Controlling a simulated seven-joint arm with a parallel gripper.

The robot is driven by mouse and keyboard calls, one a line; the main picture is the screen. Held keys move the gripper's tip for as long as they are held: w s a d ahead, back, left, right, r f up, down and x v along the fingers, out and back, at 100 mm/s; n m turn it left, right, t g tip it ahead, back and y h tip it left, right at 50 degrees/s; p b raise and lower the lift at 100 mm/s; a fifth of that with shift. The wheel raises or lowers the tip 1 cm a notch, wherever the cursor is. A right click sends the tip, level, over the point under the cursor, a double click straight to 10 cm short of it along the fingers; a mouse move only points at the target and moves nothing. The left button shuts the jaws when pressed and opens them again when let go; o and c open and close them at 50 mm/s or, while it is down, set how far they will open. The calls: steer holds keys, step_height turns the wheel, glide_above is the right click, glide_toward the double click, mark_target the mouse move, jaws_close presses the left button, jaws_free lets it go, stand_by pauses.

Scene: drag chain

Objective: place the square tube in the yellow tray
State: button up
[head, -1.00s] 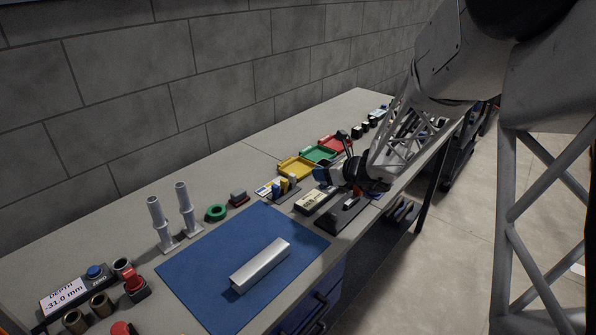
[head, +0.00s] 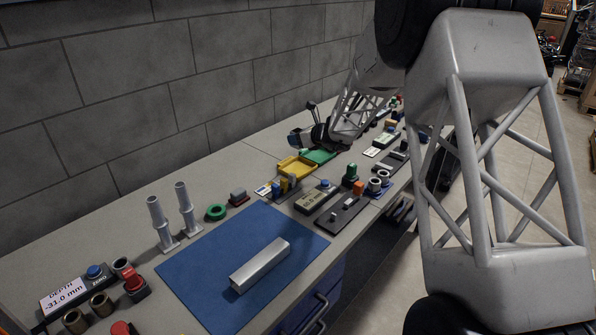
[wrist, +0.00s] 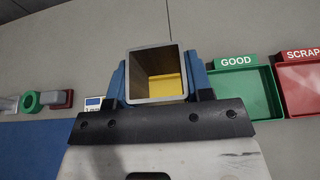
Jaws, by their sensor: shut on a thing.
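My gripper (head: 298,138) is shut on the square tube, with one blue finger on each side of it (wrist: 156,78). The tube (wrist: 152,62) is grey and hollow, and I look through its open end in the wrist view. Yellow shows through the bore (wrist: 168,85), the yellow tray seen beyond it. In the head view the yellow tray (head: 283,168) lies on the bench, just below and in front of my gripper. The gripper is above the bench, and its exact height over the tray is hard to tell. The held tube is barely distinguishable in the head view.
A green tray marked GOOD (wrist: 236,97) and a red tray marked SCRAP (wrist: 303,90) lie to the right. A silver bar (head: 260,264) lies on the blue mat (head: 200,275). Two grey posts (head: 160,225) and a green ring (head: 216,212) stand left.

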steer(key=shift+f, duration=0.1)
stand_by(0.3)
glide_above(300, 171)
steer(key=shift+w+a+f, duration=0.1)
steer(key=shift+w+f, duration=0.05)
steer(key=shift+f, duration=0.85)
steer(key=shift+w+a+f, duration=0.1)
steer(key=shift+a+f, duration=0.05)
steer(key=shift+f, duration=0.9)
steer(key=shift+w+a+f, duration=0.1)
steer(key=shift+w+f, duration=0.05)
steer(key=shift+f, duration=0.85)
steer(key=shift+f, duration=1.85)
steer(key=shift+f, duration=0.15)
steer(key=o, duration=1.1)
steer(key=shift+o, duration=0.2)
steer(key=shift+s+d+r, duration=0.25)
steer(key=shift+d+r, duration=0.05)
steer(key=shift+r, duration=0.05)
steer(key=shift+v, duration=5.55)
